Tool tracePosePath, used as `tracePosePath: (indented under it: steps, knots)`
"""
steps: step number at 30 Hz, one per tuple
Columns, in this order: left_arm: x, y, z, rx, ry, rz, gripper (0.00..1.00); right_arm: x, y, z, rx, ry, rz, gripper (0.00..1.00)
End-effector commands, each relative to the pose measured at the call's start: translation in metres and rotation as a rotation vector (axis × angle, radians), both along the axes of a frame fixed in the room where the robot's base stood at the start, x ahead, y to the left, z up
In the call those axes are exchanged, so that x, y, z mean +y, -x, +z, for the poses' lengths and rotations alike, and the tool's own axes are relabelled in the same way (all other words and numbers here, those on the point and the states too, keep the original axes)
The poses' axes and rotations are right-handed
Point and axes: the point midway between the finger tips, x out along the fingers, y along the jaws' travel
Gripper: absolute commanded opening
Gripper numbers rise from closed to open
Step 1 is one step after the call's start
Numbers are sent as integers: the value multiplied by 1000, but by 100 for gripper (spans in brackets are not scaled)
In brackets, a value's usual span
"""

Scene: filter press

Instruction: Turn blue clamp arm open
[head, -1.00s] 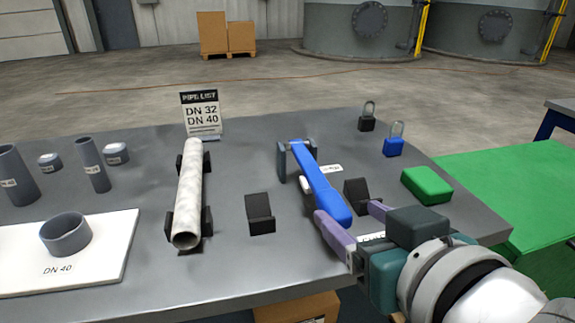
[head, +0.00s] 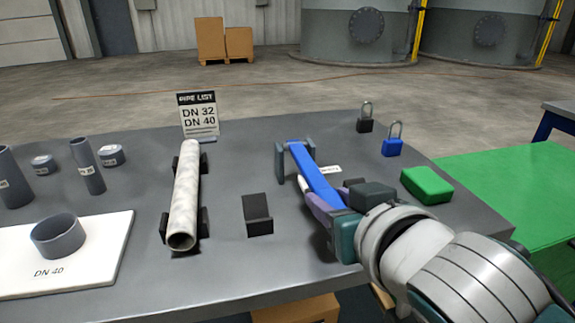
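The blue clamp arm (head: 314,174) runs from a dark grey bracket (head: 280,162) at its far end toward the front right of the table. My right gripper (head: 325,208) is at its near end, with one purple finger along the left side of the blue arm. The other finger and the near end of the arm are hidden behind my gripper body, so I cannot tell whether the fingers are closed on it. A black rest block behind my gripper is mostly hidden. My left gripper is not in view.
A pale pipe (head: 184,200) lies on black supports to the left, with a black block (head: 257,214) between. A black padlock (head: 365,120), a blue padlock (head: 392,145) and a green block (head: 426,185) are at the right. A sign (head: 198,114) stands at the back.

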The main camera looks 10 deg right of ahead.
Motion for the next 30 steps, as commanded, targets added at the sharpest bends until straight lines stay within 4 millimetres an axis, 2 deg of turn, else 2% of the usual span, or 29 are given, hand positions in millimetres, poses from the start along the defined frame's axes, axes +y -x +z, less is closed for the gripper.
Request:
tracePosePath:
  steps: [1,11,30]
  knots:
    - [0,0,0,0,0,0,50,0,0,0,0,0,0,36]
    - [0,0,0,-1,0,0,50,0,0,0,0,0,0,0]
    - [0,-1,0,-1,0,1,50,0,0,0,0,0,1,0]
